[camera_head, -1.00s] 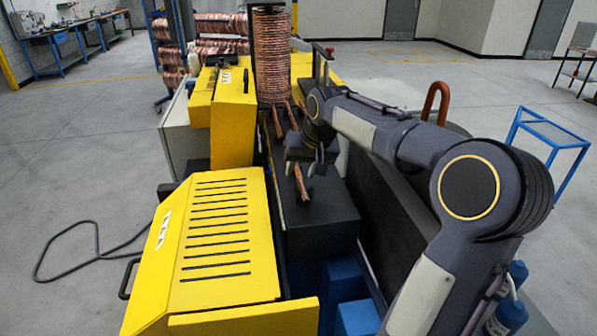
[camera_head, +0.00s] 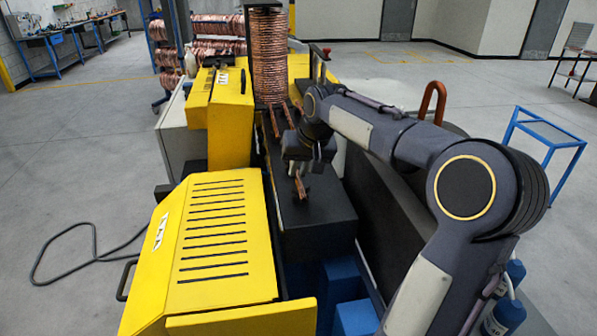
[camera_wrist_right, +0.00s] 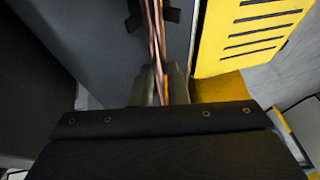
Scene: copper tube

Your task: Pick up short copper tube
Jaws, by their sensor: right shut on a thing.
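The short copper tube (camera_head: 301,189) lies on the dark machine bed at its near end, in the head view. My right gripper (camera_head: 298,172) is over the tube's far part, with its fingers shut on it. In the right wrist view the gripper fingers (camera_wrist_right: 162,84) close around the tube (camera_wrist_right: 154,30), which runs up from between them and past a small dark support (camera_wrist_right: 173,15). The stretch of tube inside the fingers is partly hidden. I cannot tell any gap between tube and bed. My left gripper is not in view.
A yellow slotted cover (camera_head: 205,240) stands just left of the bed. More copper tubes (camera_head: 275,122) lie farther along the bed, before a tall copper coil (camera_head: 269,55). Blue boxes (camera_head: 340,285) stand below the near end. A blue frame (camera_head: 545,130) is at the right.

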